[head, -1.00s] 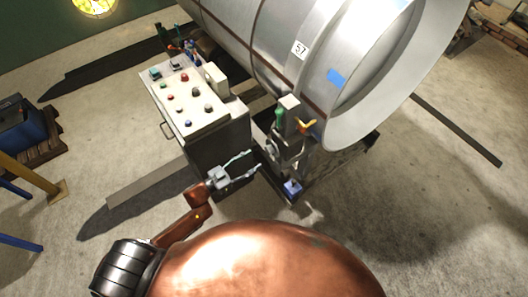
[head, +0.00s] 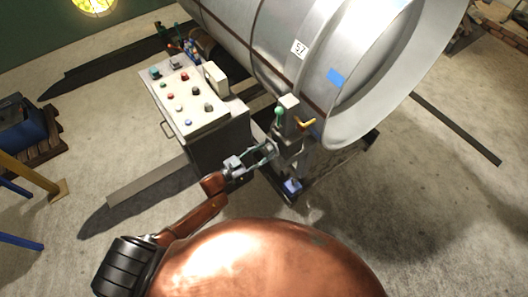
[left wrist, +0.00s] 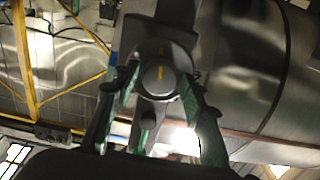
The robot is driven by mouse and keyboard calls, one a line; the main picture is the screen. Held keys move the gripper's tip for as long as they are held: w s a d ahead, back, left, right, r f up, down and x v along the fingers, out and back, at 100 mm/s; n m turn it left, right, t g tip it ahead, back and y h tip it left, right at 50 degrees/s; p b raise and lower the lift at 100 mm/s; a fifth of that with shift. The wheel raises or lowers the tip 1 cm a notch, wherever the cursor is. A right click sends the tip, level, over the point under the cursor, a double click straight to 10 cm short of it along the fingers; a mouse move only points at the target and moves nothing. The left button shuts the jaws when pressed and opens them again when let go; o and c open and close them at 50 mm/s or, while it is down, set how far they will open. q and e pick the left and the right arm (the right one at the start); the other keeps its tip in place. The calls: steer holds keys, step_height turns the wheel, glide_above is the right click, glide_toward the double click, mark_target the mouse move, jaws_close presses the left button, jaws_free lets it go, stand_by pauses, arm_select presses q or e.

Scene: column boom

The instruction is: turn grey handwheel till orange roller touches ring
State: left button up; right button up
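The grey handwheel (left wrist: 160,76), a round knob with a short orange mark, faces my left wrist camera. My left gripper (head: 274,150) is at the small stand beside the big metal drum. Its fingers are spread, and in the left wrist view they (left wrist: 160,88) lie on either side of the handwheel; I cannot tell whether they touch it. An orange part (head: 306,124), perhaps the roller, sticks out from the stand close to the drum's rim (head: 345,137). Its contact with the rim is too small to judge. My right gripper is not in view.
A control box (head: 190,97) with coloured buttons stands left of my left gripper. The stand has a green knob (head: 279,111) and a blue block (head: 292,186) low down. A yellow frame (head: 30,174) is at the far left.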

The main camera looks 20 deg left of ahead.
arm_select(q)
steer(key=c, duration=0.8)
steer(key=shift+m, duration=1)
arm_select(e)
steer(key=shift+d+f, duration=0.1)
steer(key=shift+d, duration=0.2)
arm_select(q)
steer(key=o, duration=1)
steer(key=shift+o, duration=0.5)
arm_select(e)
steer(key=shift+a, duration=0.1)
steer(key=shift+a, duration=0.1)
arm_select(q)
steer(key=v, duration=1.2)
